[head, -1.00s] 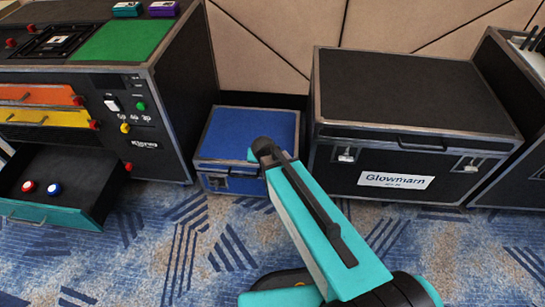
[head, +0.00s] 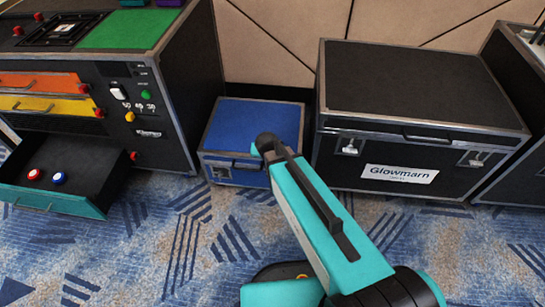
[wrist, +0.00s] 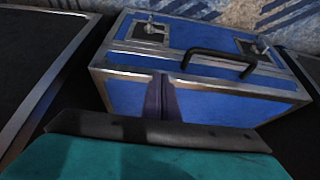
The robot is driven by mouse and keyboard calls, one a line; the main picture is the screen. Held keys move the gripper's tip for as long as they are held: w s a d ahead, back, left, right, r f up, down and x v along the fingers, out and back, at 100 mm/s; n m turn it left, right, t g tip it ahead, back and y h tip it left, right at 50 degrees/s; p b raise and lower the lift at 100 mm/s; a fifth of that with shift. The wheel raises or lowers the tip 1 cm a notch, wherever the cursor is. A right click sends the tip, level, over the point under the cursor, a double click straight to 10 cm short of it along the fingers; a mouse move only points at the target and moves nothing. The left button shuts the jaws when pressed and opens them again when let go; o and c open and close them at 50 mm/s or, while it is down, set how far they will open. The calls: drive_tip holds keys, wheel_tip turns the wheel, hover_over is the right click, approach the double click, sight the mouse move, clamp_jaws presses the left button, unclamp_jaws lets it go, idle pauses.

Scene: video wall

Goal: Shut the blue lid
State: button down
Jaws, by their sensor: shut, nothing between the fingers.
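The blue case (head: 238,160) stands on the carpet between the black console and the large black case. Its blue lid (head: 232,118) lies flat on it, with no gap visible in the head view. The wrist view shows the lid (wrist: 225,105) close up, with the metal edge, latches and black handle (wrist: 220,62) of the case beyond it. My gripper (wrist: 160,95) is shut and empty, low over the lid. I cannot tell whether it touches the lid.
The large black Glowmarn case (head: 415,90) stands close on the right. The black console (head: 165,100) is on the left, its lower drawer (head: 95,165) open with a red and a blue button inside. The wall is right behind. Patterned carpet (head: 180,245) is free in front.

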drive_tip(key=s+a+r+p, duration=0.2)
drive_tip(key=s+r+p, duration=0.4)
drive_tip(key=p, duration=1.1)
drive_tip(key=s, duration=0.3)
drive_tip(key=shift+s+r, duration=0.2)
drive_tip(key=shift+r, duration=0.05)
idle(0.5)
idle(0.7)
